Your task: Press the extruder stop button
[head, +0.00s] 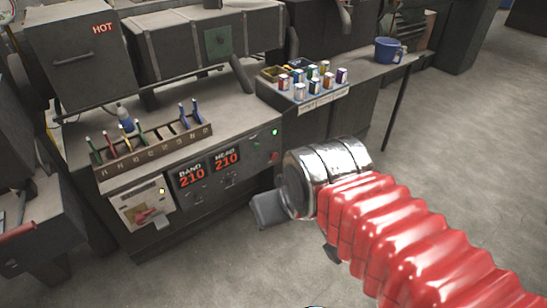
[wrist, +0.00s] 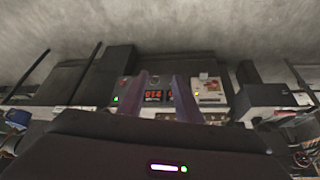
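The dark extruder control panel (head: 232,182) has red BAND 210 and HEAD 210 displays. A small red button (head: 274,157) sits at its right end, below a green light (head: 275,132); its label is not readable. The wrist view shows the panel upside down, with a small red spot (wrist: 122,83) near the green light (wrist: 116,99). My gripper (wrist: 160,80) shows two fingers apart with nothing between them, in front of the displays and short of the panel. In the head view my red-sleeved arm and chrome cuff are right of the panel; the fingertips cannot be made out.
A pale box with a red lever (head: 148,214) is at the panel's left. A tool rack (head: 155,147) stands on the machine's top. Several small cans (head: 312,82) and a blue mug (head: 387,50) are on the bench behind. Open floor lies in front and at right.

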